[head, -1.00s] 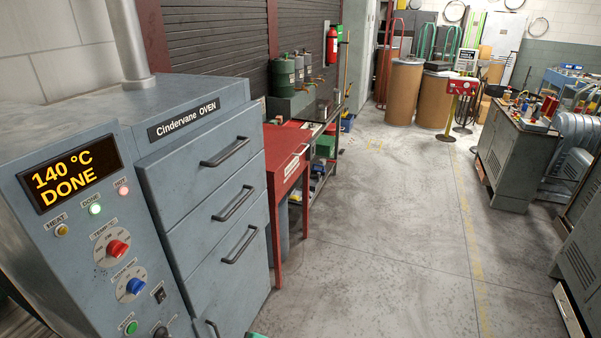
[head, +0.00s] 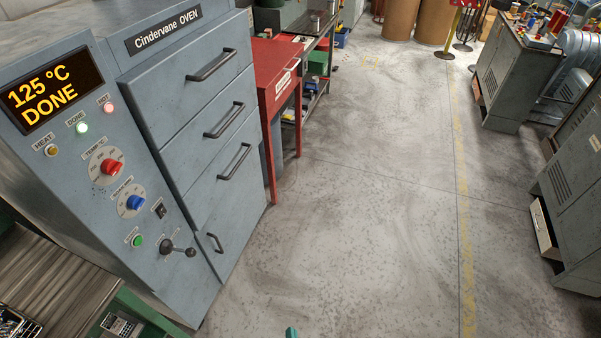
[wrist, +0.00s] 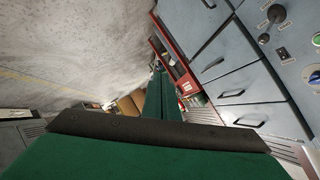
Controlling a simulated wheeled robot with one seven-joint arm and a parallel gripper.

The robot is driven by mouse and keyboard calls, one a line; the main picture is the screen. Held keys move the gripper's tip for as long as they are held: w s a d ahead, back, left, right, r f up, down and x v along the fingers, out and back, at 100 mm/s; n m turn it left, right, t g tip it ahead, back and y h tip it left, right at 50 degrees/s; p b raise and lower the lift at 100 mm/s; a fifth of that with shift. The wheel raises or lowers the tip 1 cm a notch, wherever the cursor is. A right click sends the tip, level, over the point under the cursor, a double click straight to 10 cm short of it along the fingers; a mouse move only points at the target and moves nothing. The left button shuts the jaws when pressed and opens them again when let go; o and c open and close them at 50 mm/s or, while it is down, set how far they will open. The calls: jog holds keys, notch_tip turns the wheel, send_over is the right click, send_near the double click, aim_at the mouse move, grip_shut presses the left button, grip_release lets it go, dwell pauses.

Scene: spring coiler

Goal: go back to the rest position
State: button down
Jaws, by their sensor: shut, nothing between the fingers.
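My gripper (wrist: 159,72) shows in the wrist view as two green fingers lying together beyond a dark bar. It is shut and holds nothing. Open floor and the oven's drawer fronts show beyond and beside it. The grey-blue Cindervane oven (head: 190,110) stands on the left in the head view. Its display (head: 52,90) reads 125 °C DONE. The drawers I can see look closed. The oven front also shows on the right in the wrist view (wrist: 235,75), apart from the fingers.
A red stand (head: 272,75) is just past the oven, with a shelved bench (head: 318,75) behind it. A green-framed bench (head: 60,275) is at the lower left. Grey cabinets (head: 585,190) line the right. The concrete floor (head: 370,210) between is clear.

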jog(key=s+d+r+n+t+h, duration=0.1)
jog(key=s+d+r+n+t, duration=0.1)
jog(key=s+r+n, duration=0.5)
jog(key=s+r, duration=0.2)
jog(key=s, duration=0.1)
jog(key=shift+s+r+n+t, duration=0.25)
jog(key=shift+r+n+t, duration=0.05)
jog(key=shift+r+t, duration=0.1)
jog(key=shift+a, duration=0.1)
dwell(0.4)
